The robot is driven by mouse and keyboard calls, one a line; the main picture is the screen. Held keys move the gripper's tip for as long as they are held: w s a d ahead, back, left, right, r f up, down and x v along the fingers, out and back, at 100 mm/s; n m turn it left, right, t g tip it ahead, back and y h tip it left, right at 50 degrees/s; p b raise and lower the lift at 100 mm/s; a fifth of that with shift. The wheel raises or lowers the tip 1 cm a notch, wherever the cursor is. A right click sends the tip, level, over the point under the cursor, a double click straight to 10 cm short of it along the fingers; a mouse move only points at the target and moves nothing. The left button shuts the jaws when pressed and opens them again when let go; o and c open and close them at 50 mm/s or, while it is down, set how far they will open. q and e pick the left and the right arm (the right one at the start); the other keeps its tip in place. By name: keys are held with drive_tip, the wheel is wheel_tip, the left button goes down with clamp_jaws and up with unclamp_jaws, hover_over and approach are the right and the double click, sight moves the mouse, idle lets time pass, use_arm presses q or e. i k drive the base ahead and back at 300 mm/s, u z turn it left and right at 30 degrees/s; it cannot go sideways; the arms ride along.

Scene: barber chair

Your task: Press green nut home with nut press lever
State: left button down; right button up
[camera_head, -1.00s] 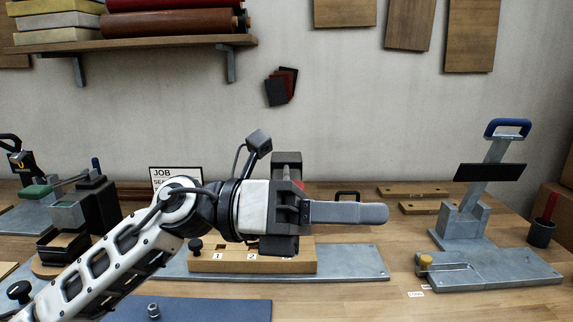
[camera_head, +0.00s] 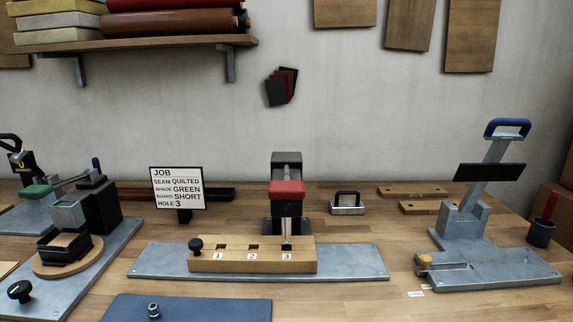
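The nut press (camera_head: 286,222) is a dark column with a red-gripped lever (camera_head: 287,188) that points toward me. It stands behind a wooden board (camera_head: 235,265) with holes marked 1, 2 and 3. The press's thin rod (camera_head: 286,241) comes down at hole 3. I see no green nut; whether one sits under the rod at hole 3 is hidden or too small to tell. A grey metal nut (camera_head: 154,309) lies on the blue mat (camera_head: 220,308) at the front. Neither of my grippers is in view.
The job card (camera_head: 178,188) reads quilted, green, short, hole 3. A round-based clamp station (camera_head: 68,250) stands at left. A blue-handled press (camera_head: 490,190) stands at right with a grey base. A small metal block with a black handle (camera_head: 347,205) sits behind the board.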

sight(285, 189)
drive_tip(key=k, duration=0.5)
drive_tip(key=u, duration=1.1)
drive_tip(key=i, duration=0.9)
drive_tip(key=z, duration=1.7)
